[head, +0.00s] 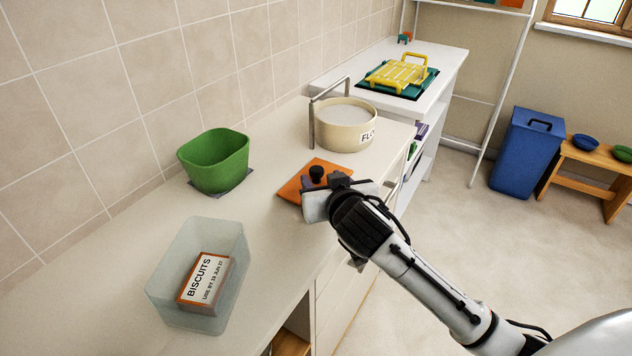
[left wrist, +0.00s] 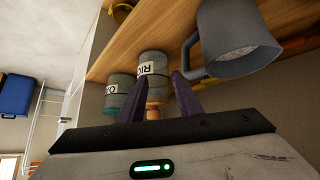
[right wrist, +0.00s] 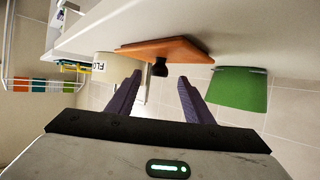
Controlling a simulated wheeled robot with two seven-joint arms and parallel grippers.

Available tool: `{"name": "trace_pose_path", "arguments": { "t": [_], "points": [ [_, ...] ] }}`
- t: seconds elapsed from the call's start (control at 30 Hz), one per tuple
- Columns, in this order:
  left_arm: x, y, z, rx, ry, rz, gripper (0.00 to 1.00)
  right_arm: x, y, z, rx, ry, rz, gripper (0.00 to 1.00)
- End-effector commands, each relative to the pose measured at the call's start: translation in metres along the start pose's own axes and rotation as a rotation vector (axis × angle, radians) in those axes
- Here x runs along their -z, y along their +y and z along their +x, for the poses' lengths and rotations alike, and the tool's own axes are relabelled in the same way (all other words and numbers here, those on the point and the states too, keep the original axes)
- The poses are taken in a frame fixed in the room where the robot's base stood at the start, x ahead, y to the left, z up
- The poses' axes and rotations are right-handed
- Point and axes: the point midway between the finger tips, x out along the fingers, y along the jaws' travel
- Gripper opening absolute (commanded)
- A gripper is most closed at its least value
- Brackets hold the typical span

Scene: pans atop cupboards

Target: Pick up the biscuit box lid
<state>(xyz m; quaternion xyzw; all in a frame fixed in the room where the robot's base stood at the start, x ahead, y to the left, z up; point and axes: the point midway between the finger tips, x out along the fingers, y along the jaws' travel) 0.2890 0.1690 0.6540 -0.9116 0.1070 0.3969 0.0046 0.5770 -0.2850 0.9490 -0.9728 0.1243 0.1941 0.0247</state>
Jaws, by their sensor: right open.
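An orange square lid (head: 293,188) with a black knob (head: 316,174) lies flat on the white counter. In the right wrist view, the lid (right wrist: 185,52) and its dark knob (right wrist: 160,68) show just beyond the fingers. The open, pale translucent biscuit box (head: 232,240), with its BISCUITS label, stands nearer on the counter. My right gripper (head: 312,184) is beside the knob and partly hides the lid. In its wrist view the right gripper (right wrist: 159,80) is open, with the knob ahead between its fingertips. My left gripper (left wrist: 161,73) is open near a wooden shelf, away from the lid.
A green bowl (head: 214,158) stands by the tiled wall. Jars (left wrist: 153,66) and a grey mug (left wrist: 235,40) are close to my left gripper. The front counter edge runs beneath my right arm.

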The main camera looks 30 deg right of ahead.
Motion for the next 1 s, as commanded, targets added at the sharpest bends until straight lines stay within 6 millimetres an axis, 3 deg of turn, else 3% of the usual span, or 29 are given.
{"name": "trace_pose_path", "arguments": {
  "t": [0.3,0.6,0.87,1.0],
  "points": [
    [0.008,0.000,-0.003,0.000,0.010,0.002,0.31,0.004,0.002,0.042,-0.001,0.000,-0.001,0.47],
    [0.017,-0.001,-0.001,0.001,0.027,0.004,0.31,0.003,0.002,0.047,0.000,0.001,0.000,0.47],
    [0.016,-0.001,-0.001,0.001,0.025,0.004,0.31,0.003,0.002,0.047,0.000,0.000,0.000,0.05],
    [0.014,-0.001,-0.002,0.001,0.021,0.003,0.31,0.004,0.002,0.047,0.000,0.001,0.000,0.04]
  ]
}}
